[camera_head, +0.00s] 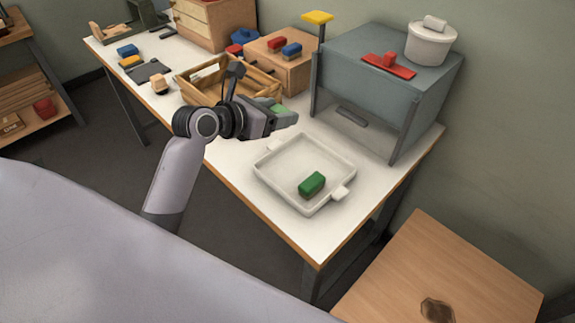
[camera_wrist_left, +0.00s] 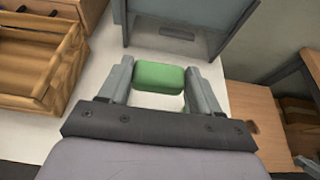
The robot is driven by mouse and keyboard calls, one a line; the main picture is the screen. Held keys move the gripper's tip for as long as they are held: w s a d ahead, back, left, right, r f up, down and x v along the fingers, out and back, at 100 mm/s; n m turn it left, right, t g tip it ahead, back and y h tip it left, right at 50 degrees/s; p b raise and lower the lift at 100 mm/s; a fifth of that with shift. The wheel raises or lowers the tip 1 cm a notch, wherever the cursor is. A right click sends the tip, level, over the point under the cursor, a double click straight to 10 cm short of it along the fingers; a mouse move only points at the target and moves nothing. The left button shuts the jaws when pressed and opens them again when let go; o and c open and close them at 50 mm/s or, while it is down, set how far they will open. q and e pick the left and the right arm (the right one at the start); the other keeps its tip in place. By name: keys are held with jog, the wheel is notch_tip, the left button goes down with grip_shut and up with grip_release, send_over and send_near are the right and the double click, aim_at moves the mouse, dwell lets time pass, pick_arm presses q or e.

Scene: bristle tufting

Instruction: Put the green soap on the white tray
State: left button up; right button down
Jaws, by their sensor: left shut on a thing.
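My left gripper (camera_head: 285,115) is shut on the green soap (camera_wrist_left: 158,76), a light green rounded block between its two fingers. In the head view the soap (camera_head: 280,107) is partly hidden by the gripper. It is held above the table, to the upper left of the white tray. The white tray (camera_head: 267,182) lies on the table with a low rim and small handles. A darker green block (camera_head: 312,184) lies inside it, toward the near side. My right gripper is not in view.
A wooden crate (camera_head: 201,96) stands behind the gripper. A grey shelf unit (camera_head: 365,60) bearing a white pot (camera_head: 431,42) and red piece (camera_head: 388,66) stands behind the tray. The tray's far part is clear. A wooden surface (camera_head: 445,270) is at lower right.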

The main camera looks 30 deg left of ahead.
pick_arm(q)
jog(key=b, duration=0.2)
send_over(278, 173)
notch_tip(278, 173, down, 12)
jog(key=shift+f, duration=0.2)
jog(key=shift+f+b, duration=0.75)
jog(key=shift+f, duration=1.3)
jog(key=shift+f, duration=0.1)
jog(key=o, duration=1.1)
jog(key=shift+c, duration=0.2)
